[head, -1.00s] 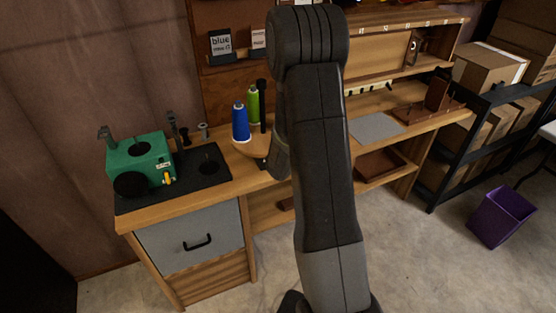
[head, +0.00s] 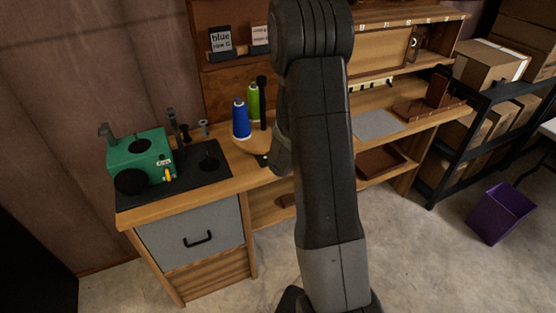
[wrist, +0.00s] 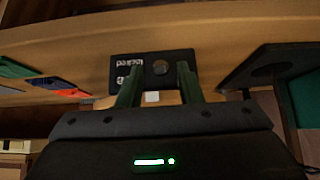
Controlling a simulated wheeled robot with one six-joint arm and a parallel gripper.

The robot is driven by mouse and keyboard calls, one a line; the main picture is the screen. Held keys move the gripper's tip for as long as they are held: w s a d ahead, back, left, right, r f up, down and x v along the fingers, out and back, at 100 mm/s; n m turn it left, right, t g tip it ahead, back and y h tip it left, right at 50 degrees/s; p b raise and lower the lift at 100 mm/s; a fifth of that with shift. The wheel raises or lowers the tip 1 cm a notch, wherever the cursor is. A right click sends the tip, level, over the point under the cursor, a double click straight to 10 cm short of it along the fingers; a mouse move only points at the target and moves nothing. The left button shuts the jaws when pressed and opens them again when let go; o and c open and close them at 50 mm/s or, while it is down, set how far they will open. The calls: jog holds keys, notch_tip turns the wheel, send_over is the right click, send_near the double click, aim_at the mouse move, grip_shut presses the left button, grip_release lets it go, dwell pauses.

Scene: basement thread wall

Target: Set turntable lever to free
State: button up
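The round wooden turntable (head: 250,144) sits on the bench in the head view, with a blue spool (head: 240,121) and a green spool (head: 253,103) on it. A small dark plate (head: 263,160) shows at its front edge. In the wrist view a black plate (wrist: 183,59) carries a white "locked" label and a round dark knob (wrist: 160,67). My gripper (wrist: 158,78) has its two dark green fingers apart, on either side of the knob in the picture. A small white block (wrist: 152,97) shows between them; I cannot tell whether it is the lever's end. My arm hides the gripper in the head view.
A green machine (head: 141,158) stands on a black mat (head: 214,172) left of the turntable. Blue and orange flat pieces (wrist: 47,82) lie at the left of the wrist view, and another black panel (wrist: 240,75) is at the right. Label cards (head: 220,40) stand on the shelf above.

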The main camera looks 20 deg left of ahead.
jog(key=p+v, duration=0.4)
jog(key=v, duration=0.8)
jog(key=shift+s+r, duration=0.25)
jog(key=shift+d, duration=0.15)
jog(key=b+x, duration=0.4)
jog(key=x, duration=1)
jog(key=shift+w+b, duration=0.1)
jog(key=shift+b, duration=0.25)
jog(key=shift+d+r, duration=0.1)
